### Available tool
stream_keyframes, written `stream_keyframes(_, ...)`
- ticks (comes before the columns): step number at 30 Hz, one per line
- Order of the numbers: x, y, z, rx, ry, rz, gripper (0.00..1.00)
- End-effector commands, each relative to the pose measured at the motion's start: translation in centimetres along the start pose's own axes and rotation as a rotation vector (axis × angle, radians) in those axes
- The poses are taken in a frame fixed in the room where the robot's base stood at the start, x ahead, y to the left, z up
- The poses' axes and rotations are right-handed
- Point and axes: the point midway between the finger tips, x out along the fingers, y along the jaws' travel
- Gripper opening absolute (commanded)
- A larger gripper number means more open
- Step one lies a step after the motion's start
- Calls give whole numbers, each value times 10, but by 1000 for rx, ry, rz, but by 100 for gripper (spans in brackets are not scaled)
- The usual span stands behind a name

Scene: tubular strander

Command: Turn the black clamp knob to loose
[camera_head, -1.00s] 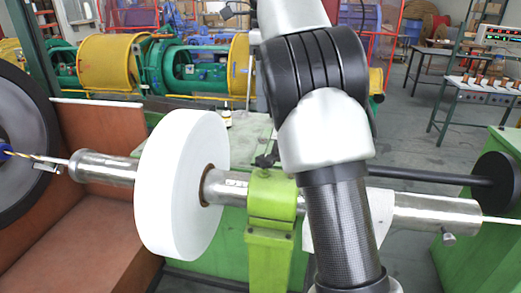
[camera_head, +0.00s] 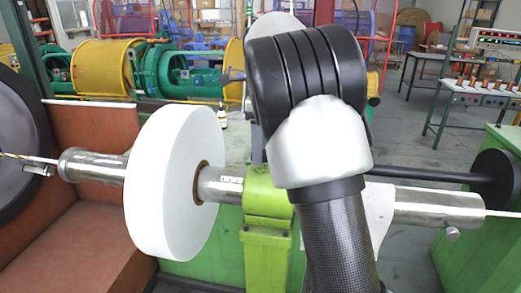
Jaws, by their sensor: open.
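The green clamp block (camera_head: 267,200) holds the steel tube (camera_head: 412,204) near the middle of the head view. The black clamp knob does not show now; the area just above the block is partly covered by my arm. Whether the knob is loose or tight cannot be seen.
A large white reel (camera_head: 172,182) sits on the tube left of the clamp. A black bar (camera_head: 425,174) runs behind the tube at right. An orange-brown panel (camera_head: 95,150) stands at left. Yellow and green machinery fills the back.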

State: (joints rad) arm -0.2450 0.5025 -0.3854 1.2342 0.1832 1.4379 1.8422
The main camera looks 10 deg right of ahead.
Motion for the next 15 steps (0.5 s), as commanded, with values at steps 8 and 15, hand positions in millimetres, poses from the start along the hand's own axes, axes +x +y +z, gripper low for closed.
stream_keyframes(8, 6, 0, 0, 0, 0, 1, 60)
stream_keyframes(15, 6, 0, 0, 0, 0, 1, 35)
